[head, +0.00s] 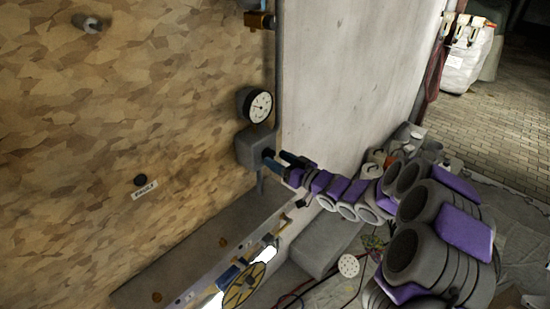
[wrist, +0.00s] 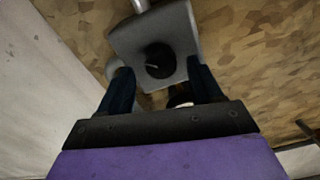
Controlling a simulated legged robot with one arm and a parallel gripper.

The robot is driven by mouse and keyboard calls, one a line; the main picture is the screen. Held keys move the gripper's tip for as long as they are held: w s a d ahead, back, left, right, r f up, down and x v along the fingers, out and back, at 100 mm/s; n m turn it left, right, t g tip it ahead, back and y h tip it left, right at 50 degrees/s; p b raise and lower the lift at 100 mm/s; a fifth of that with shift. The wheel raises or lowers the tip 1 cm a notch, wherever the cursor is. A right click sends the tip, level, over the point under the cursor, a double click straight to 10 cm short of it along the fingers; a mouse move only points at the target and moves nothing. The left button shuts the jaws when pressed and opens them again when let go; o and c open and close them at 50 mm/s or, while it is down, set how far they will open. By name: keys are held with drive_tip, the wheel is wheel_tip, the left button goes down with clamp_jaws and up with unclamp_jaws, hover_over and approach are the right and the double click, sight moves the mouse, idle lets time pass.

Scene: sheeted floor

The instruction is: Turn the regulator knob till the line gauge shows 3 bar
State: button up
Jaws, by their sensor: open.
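The regulator is a grey box (head: 252,147) on the pipe at the edge of the chipboard wall. Its round black knob (wrist: 158,60) with a pale pointer line faces me in the wrist view. A round white line gauge (head: 258,106) sits just above the regulator in the head view; its needle shows, but the scale is too small to read. My gripper (head: 279,160) is in front of the regulator. In the wrist view its two dark fingers (wrist: 158,76) are apart, one on each side of the knob, with gaps visible. Whether the fingertips reach past the knob's face is unclear.
A grey pipe (head: 278,75) runs up from the regulator to an orange-yellow fitting (head: 262,20). A pale wall panel (head: 345,70) stands close to the right. Below lie a ledge with tools, a round yellowish disc (head: 245,285), cables and a grey block (head: 325,243).

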drive_tip(key=shift+x, duration=1.05)
drive_tip(key=shift+c, duration=0.2)
drive_tip(key=c, duration=1)
drive_tip(key=shift+r+m+p, duration=0.25)
drive_tip(key=shift+m+p, duration=0.05)
drive_tip(key=shift+p, duration=0.65)
drive_tip(key=shift+f+m+p, duration=0.1)
drive_tip(key=shift+m+p, duration=0.4)
drive_tip(key=shift+p, duration=0.65)
drive_tip(key=shift+f, duration=0.1)
drive_tip(key=o, duration=1)
drive_tip(key=shift+d, duration=0.1)
drive_tip(key=shift+o, duration=0.2)
